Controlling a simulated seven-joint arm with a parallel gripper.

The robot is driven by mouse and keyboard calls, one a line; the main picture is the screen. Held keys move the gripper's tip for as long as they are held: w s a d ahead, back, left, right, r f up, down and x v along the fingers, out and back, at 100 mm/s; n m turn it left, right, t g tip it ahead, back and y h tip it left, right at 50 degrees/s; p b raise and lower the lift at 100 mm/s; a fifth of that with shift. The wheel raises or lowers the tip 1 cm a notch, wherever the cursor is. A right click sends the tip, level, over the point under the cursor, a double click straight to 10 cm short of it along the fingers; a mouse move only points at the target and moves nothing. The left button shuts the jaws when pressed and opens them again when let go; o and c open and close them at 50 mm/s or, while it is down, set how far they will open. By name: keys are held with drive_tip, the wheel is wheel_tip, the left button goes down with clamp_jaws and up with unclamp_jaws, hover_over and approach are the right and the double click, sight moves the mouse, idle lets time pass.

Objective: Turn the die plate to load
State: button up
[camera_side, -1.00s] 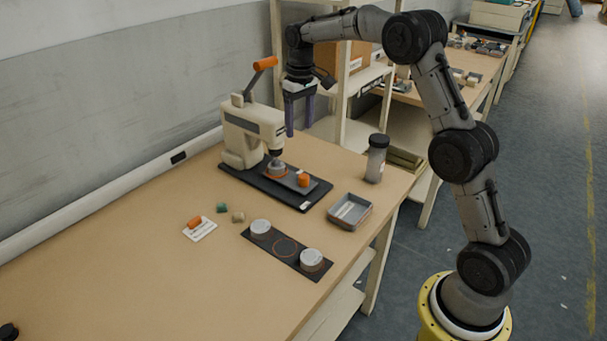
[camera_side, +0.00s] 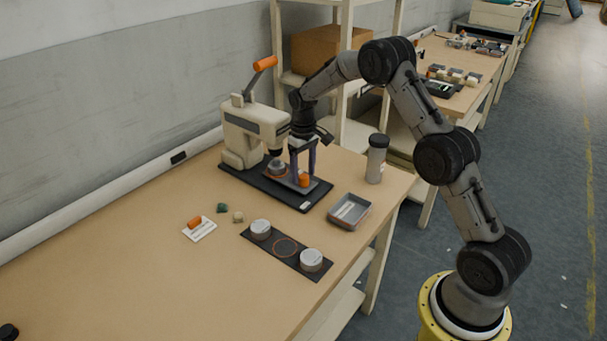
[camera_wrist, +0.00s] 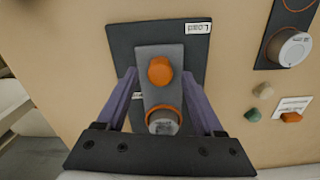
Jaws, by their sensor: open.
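The die plate (camera_wrist: 160,95) is a grey bar on the dark press base (camera_wrist: 119,40). It carries an orange knob (camera_wrist: 160,70) at one end and a grey round die (camera_wrist: 163,122) in an orange ring at the other. In the side view the die sits under the head of the cream press (camera_side: 250,128), and the knob (camera_side: 304,180) is at the end away from it. A "Load" label (camera_wrist: 198,28) lies at the base's corner. My gripper (camera_side: 302,166) is open, pointing down, its purple fingers on either side of the plate near the knob. Contact cannot be told.
A grey tray (camera_side: 349,211) and a dark-lidded jar (camera_side: 376,158) stand to the right. A black strip (camera_side: 285,246) with two round tins lies in front. A white card (camera_side: 200,229) with an orange piece and two small lumps lie left.

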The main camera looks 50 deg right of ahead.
drive_tip(key=shift+f, duration=0.55)
clamp_jaws()
idle(1.1)
